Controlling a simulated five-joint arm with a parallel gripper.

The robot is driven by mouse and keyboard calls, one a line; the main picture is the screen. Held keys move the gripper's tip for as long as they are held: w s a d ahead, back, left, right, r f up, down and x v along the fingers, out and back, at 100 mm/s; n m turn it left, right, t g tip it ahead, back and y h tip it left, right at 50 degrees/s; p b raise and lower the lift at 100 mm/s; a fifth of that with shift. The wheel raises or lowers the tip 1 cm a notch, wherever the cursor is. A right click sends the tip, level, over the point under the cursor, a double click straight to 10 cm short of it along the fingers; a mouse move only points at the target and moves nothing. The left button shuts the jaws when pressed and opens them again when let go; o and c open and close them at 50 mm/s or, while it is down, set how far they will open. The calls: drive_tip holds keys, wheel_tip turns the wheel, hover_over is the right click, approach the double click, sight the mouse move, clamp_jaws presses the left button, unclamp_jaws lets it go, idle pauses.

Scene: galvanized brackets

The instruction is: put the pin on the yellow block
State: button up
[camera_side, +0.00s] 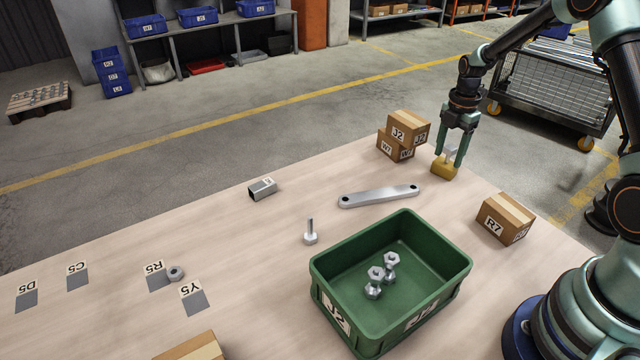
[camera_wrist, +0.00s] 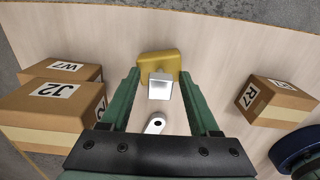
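The yellow block (camera_side: 444,170) lies on the table near its far right edge. It also shows in the wrist view (camera_wrist: 161,62). A pale metal piece with a square end, which looks like the pin (camera_wrist: 160,87), stands over the block between my fingers. In the side view the pin (camera_side: 451,155) seems to rest on the block's top, but its lower end is partly hidden. My gripper (camera_side: 458,157) points down at the block. In the wrist view its fingers (camera_wrist: 160,80) are apart, with a gap on each side of the pin.
Cardboard boxes (camera_side: 407,130) stand left of my gripper and another box (camera_side: 506,218) stands to its right. A flat metal bar (camera_side: 379,196), an upright bolt (camera_side: 311,233), a square tube (camera_side: 262,189) and a nut (camera_side: 176,272) lie about. A green bin (camera_side: 452,282) holds bolts.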

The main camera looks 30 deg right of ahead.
sight(450, 147)
wheel_tip(450, 147, up, 12)
drive_tip(key=s+a+r+m+t, duration=0.2)
drive_tip(key=s+a+r+m, duration=0.3)
drive_tip(key=a+r+m, duration=0.5)
drive_tip(key=s+a+f+m+t, duration=0.1)
drive_tip(key=s+a+m+t, duration=0.2)
drive_tip(key=s+a+m, duration=0.5)
drive_tip(key=shift+s+a+t, duration=0.3)
drive_tip(key=shift+s+a, duration=0.2)
drive_tip(key=shift+a, duration=0.75)
